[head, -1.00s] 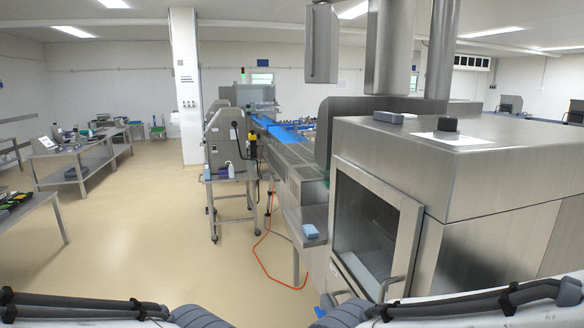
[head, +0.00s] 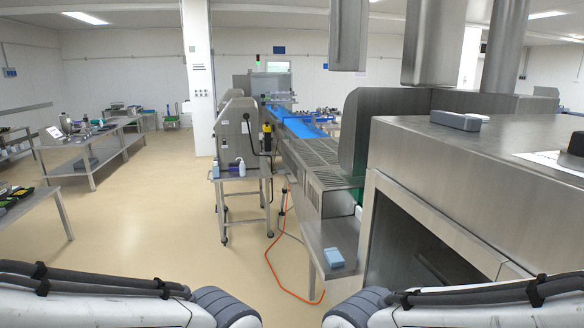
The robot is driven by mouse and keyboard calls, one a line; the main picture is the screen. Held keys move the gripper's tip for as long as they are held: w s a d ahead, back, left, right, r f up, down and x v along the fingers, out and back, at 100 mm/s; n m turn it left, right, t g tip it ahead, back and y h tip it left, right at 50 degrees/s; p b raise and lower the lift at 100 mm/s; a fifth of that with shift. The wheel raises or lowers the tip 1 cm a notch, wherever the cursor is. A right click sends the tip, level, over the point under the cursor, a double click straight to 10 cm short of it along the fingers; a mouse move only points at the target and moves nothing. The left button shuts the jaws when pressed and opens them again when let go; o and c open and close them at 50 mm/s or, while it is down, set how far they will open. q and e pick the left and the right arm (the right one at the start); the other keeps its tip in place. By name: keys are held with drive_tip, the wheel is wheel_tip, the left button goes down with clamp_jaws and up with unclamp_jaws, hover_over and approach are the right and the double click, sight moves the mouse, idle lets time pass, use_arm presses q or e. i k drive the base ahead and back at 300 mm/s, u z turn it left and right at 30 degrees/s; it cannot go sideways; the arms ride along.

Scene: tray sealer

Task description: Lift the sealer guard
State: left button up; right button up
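A large steel machine (head: 480,165) stands close at the right in the head view. Its side facing me has a steel-framed, dark see-through panel (head: 415,255), whose lower part runs behind my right arm and out of the picture. The panel looks closed. I cannot tell for sure whether it is the sealer guard. My left and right arms show along the bottom edge, and both grippers are out of view.
A steel shelf with a light blue block (head: 333,258) juts out left of the machine. A conveyor with a blue belt (head: 300,124) runs away behind it. A wheeled stand (head: 240,190) and an orange hose (head: 272,255) are on the floor. Open floor lies left.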

sight(319, 160)
drive_tip(key=u, duration=0.15)
drive_tip(key=i, duration=0.4)
drive_tip(key=u, duration=0.7)
drive_tip(key=i, duration=3.4)
drive_tip(key=z, duration=0.55)
